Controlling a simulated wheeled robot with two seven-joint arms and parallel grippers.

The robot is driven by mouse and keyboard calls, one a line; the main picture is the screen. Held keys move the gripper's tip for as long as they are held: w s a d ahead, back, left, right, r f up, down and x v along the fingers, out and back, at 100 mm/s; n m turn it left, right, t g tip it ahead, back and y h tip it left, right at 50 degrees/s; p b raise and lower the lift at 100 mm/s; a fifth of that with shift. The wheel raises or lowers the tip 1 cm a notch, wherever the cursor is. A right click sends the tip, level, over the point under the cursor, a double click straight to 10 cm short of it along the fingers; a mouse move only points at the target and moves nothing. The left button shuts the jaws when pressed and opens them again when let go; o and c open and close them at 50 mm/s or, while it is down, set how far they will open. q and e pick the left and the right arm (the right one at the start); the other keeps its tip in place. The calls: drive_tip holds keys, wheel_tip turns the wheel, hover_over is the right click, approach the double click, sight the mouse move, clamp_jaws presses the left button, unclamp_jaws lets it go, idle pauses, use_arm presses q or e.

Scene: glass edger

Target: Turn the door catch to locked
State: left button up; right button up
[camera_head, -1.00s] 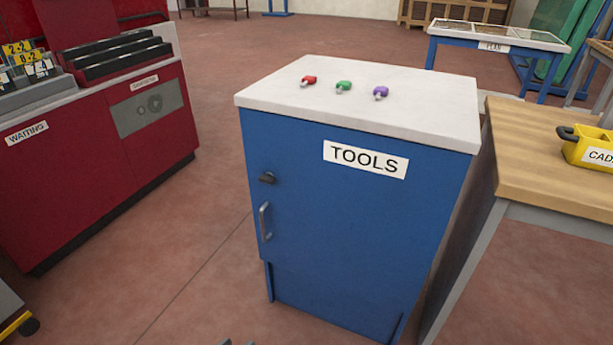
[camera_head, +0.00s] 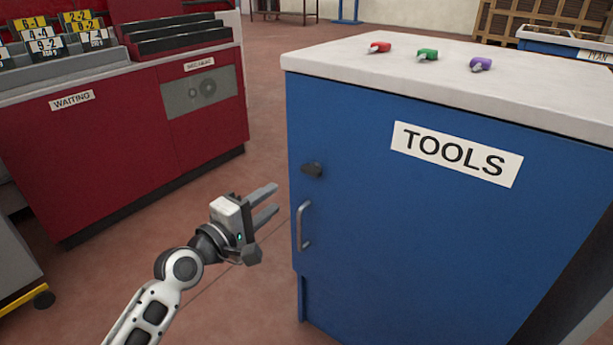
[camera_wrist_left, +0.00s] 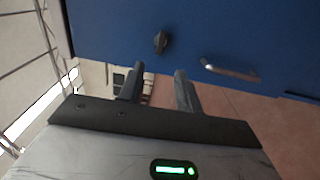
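The dark door catch (camera_head: 312,169) is on the left side of the blue tools cabinet (camera_head: 400,220), above the metal door handle (camera_head: 303,226). My left gripper (camera_head: 270,203) is open and empty, to the left of the cabinet and lower than the catch, with a gap between them. In the left wrist view the catch (camera_wrist_left: 161,41) lies ahead of the two spread fingers (camera_wrist_left: 158,85), and the handle (camera_wrist_left: 230,69) is to its right. The cabinet door is closed. My right gripper is not in view.

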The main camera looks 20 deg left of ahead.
sight(308, 173)
use_arm(q)
drive_tip(key=b+x, duration=0.2)
drive_tip(key=x, duration=1)
drive_tip(key=shift+w+f, duration=0.1)
clamp_jaws()
